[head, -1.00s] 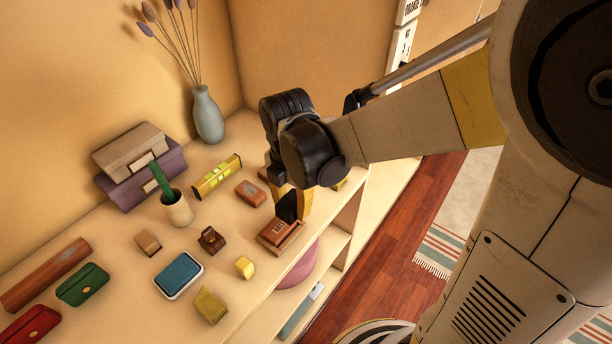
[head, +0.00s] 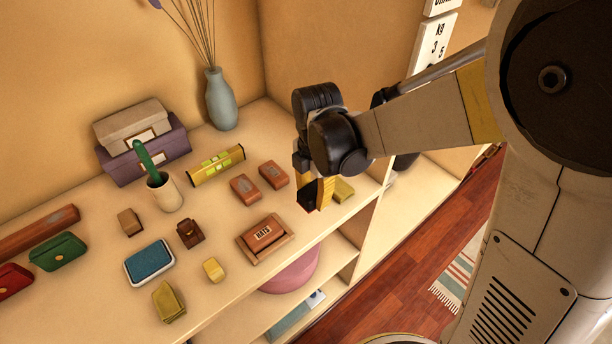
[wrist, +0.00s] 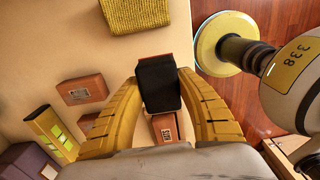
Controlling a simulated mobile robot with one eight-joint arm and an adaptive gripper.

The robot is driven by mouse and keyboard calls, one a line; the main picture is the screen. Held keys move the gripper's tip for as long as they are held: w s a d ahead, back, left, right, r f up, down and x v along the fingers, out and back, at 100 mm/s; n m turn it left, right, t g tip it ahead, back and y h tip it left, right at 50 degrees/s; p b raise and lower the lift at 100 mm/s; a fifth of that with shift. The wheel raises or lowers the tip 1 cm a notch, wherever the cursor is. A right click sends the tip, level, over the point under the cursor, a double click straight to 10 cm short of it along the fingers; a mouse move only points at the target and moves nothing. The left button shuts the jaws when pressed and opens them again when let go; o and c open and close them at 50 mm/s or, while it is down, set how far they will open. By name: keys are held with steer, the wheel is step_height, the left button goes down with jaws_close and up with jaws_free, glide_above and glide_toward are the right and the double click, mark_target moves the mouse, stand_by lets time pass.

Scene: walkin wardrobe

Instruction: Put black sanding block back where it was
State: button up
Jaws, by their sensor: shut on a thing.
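My gripper (wrist: 160,88) is shut on the black sanding block (wrist: 158,82), with one yellow finger on each side of it. In the head view the gripper (head: 318,190) points down over the shelf top, and the block (head: 308,193) shows dark beside the yellow fingers. It is right of two reddish-brown blocks (head: 245,189) and next to a folded yellow-olive cloth (head: 343,190). I cannot tell whether the block's underside touches the shelf. A wooden tray (head: 284,243) with a reddish labelled block in it sits nearer the camera, to the left.
The shelf's front edge is close to my gripper.

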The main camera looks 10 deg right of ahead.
steer(key=shift+w+a+f, duration=0.4)
steer(key=shift+a+f, duration=0.05)
steer(key=shift+a, duration=0.05)
steer(key=shift+d+f+b, duration=0.1)
steer(key=shift+f+b, duration=0.85)
steer(key=shift+f, duration=0.9)
steer(key=shift+f, duration=0.1)
steer(key=shift+f, duration=0.15)
steer(key=o, duration=1.3)
steer(key=shift+r, duration=0.2)
